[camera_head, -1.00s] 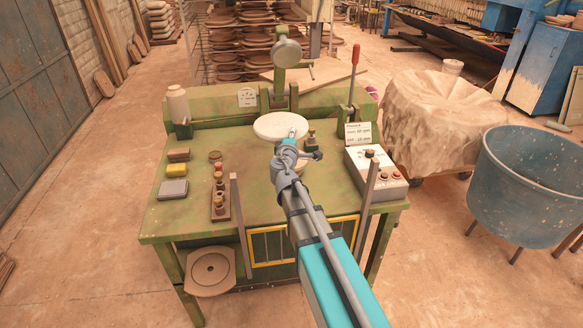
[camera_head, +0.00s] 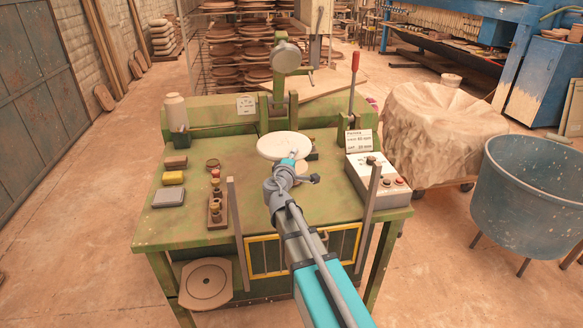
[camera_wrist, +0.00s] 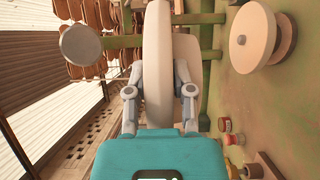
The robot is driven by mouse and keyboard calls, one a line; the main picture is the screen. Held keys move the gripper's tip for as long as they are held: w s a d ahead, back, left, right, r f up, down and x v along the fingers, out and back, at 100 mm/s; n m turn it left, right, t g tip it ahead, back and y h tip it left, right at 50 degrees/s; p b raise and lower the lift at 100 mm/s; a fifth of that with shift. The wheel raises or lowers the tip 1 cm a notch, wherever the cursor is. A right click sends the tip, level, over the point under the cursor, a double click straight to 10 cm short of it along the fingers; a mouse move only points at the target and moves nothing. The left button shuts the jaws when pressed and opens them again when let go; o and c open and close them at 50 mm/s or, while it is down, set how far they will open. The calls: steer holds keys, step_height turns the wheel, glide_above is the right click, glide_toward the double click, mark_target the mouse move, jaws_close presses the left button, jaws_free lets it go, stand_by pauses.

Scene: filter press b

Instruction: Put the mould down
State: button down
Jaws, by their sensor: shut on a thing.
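The mould (camera_head: 284,146) is a white round disc with a thick rim. My gripper (camera_head: 291,160) is shut on its near edge and holds it over the rear middle of the green press table, in front of the press column. In the wrist view my gripper (camera_wrist: 159,78) has its two fingers on either side of the mould (camera_wrist: 158,45), which shows edge-on. A pale round piece (camera_head: 301,168) shows partly under the mould; a pale disc on a brown base (camera_wrist: 252,38) stands on the table in the wrist view, apart from the mould.
The press column (camera_head: 278,95) with its round head (camera_head: 286,57) rises behind the mould. A control box (camera_head: 378,180) and red-handled lever (camera_head: 353,80) stand right. Two upright grey posts flank the front. Small blocks (camera_head: 168,197) and a knob rack (camera_head: 217,208) lie left.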

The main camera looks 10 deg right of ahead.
steer(key=w+d+f+b, duration=0.1)
steer(key=w, duration=0.2)
steer(key=w+d+f+b, duration=0.1)
steer(key=w+f+b, duration=0.1)
steer(key=w, duration=0.1)
steer(key=w+f+b, duration=0.1)
steer(key=w, duration=0.1)
steer(key=shift+w+d+f, duration=0.15)
steer(key=shift+w+d, duration=0.25)
steer(key=w+d+f+b, duration=0.1)
steer(key=w+f+b, duration=0.2)
steer(key=f+b, duration=0.1)
steer(key=shift+w+d+f+b, duration=0.15)
steer(key=shift+w+f+b, duration=0.25)
steer(key=shift+b, duration=0.1)
steer(key=shift+w+d+f+b, duration=0.15)
steer(key=shift+w+f+b, duration=0.3)
steer(key=shift+f+b, duration=0.25)
steer(key=shift+s+f+b, duration=0.1)
steer(key=shift+f+b, duration=1.2)
steer(key=shift+c, duration=2.4)
jaws_free()
